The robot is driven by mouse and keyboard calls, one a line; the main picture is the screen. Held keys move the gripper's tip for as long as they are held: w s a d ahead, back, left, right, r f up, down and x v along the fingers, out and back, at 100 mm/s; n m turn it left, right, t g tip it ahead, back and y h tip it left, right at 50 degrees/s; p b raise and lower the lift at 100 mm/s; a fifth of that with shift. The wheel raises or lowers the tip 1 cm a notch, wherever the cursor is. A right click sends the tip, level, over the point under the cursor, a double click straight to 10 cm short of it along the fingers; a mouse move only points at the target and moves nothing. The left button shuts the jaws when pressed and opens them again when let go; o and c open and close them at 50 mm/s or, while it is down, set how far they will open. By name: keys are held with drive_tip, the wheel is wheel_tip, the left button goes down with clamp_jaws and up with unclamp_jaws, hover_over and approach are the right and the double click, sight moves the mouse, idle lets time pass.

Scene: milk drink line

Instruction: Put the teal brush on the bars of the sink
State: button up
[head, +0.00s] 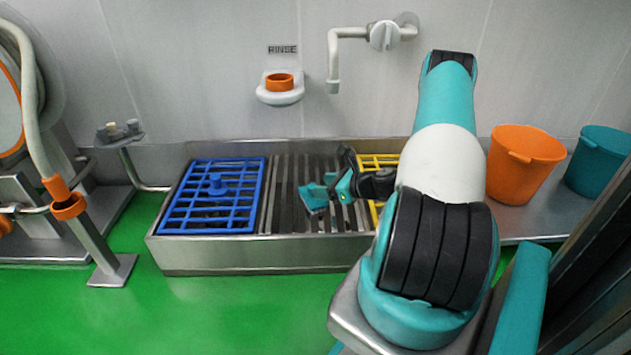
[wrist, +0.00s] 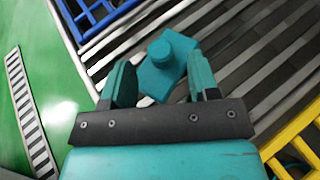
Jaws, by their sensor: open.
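The teal brush (head: 313,198) is a block with a round knob and lies on the dark metal bars (head: 283,200) in the middle of the sink (head: 265,255). In the wrist view the brush (wrist: 164,66) sits at an angle across the bars (wrist: 245,50). My gripper (head: 338,186) is low over the bars, just right of the brush in the head view. In the wrist view its fingers (wrist: 161,80) are open and apart, with the brush between and just beyond the tips. The brush's near edge is partly hidden by the right finger.
A yellow grid (head: 375,162) is at the right, partly behind my arm. A tap (head: 333,75) hangs above. Orange (head: 523,165) and teal (head: 600,163) buckets stand at right.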

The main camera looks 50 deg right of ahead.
drive_tip(key=p+v, duration=0.3)
drive_tip(key=v, duration=0.4)
drive_tip(key=w+a+r+n+g+y, duration=0.3)
drive_tip(key=w+a+r+n+g, duration=0.15)
drive_tip(key=a+r+n, duration=0.6)
drive_tip(key=w+a+r+n+g+y, duration=0.4)
drive_tip(key=a+r+n, duration=0.4)
drive_tip(key=a+n, duration=0.6)
drive_tip(key=s+a+r+n+g+h, duration=0.2)
drive_tip(key=s+a+r+n, duration=0.3)
drive_tip(key=s+a+n, duration=0.3)
drive_tip(key=s+a+r+n+g+h, duration=0.2)
drive_tip(key=s+a+r+n, duration=0.3)
drive_tip(key=s+a+n, duration=0.4)
drive_tip(key=shift+s+a+r+g+h, duration=0.25)
drive_tip(key=shift+s+a+g+h, duration=0.15)
drive_tip(key=shift+s+a, duration=0.4)
